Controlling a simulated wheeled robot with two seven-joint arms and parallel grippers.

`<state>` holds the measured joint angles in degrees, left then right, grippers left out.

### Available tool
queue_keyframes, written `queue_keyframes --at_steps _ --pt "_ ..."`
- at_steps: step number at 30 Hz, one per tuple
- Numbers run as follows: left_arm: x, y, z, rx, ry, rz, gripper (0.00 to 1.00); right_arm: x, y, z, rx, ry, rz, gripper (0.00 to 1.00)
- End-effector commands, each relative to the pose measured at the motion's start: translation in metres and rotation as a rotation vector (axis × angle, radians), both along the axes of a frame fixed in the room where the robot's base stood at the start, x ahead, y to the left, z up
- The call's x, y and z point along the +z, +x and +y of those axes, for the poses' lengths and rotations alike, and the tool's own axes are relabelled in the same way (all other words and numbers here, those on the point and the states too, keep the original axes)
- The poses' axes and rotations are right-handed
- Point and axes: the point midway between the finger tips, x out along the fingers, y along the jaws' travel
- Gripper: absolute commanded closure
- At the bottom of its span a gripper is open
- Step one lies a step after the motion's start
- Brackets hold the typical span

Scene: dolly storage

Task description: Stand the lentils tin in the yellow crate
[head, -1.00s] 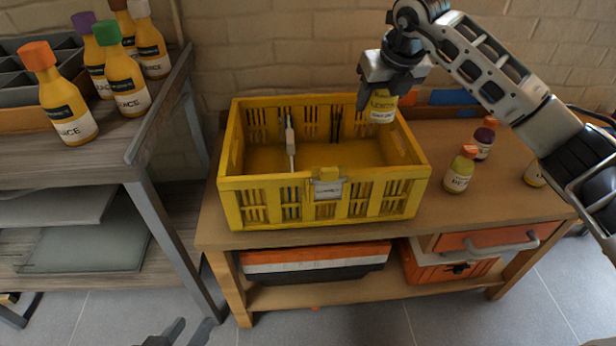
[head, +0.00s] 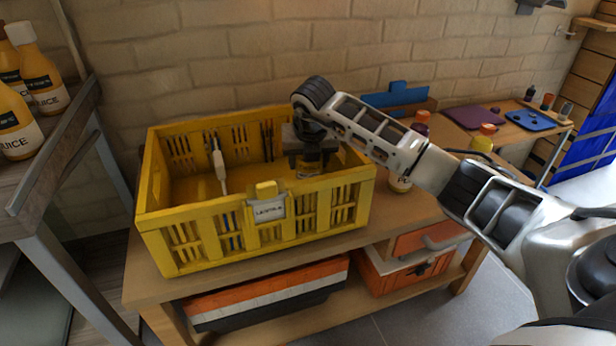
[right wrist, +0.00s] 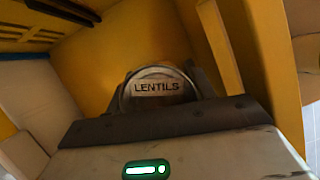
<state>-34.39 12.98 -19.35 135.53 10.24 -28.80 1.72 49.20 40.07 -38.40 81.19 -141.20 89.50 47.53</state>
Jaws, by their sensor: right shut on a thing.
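The yellow crate (head: 153,205) stands on the wooden bench, with a label on its front wall. My right gripper (head: 308,158) reaches down inside the crate's right part and is shut on the lentils tin (head: 309,168). The tin is upright in the head view; its lower part is hidden behind the front wall. In the right wrist view the tin's round lid (right wrist: 160,87) reads LENTILS, with yellow crate walls around it. I cannot tell whether the tin touches the crate floor. My left gripper is not in view.
A white-handled tool (head: 219,168) stands in the crate, left of the tin. Bottles stand right of the crate, partly behind my right arm. Juice bottles (head: 42,80) stand on the shelf at left. An orange toolbox (head: 420,265) sits under the bench.

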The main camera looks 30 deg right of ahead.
Motion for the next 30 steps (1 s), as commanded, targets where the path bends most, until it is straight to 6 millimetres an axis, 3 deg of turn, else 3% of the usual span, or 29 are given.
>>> queue_keyframes --at_steps 9,19,20,21,30 --pt "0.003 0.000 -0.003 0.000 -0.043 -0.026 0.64 -0.038 0.000 0.000 0.000 0.001 0.000 0.76" --pt "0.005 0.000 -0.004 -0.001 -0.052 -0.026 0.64 -0.040 0.000 0.000 0.001 -0.001 -0.001 0.76" --pt "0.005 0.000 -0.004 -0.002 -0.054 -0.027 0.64 -0.040 0.000 0.000 0.001 0.000 0.000 0.41" --pt "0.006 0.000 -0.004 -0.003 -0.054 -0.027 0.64 -0.040 0.000 0.000 0.001 0.000 0.000 0.37" --pt "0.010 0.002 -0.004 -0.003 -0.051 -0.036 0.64 -0.037 0.000 0.000 0.001 0.000 0.000 0.37"
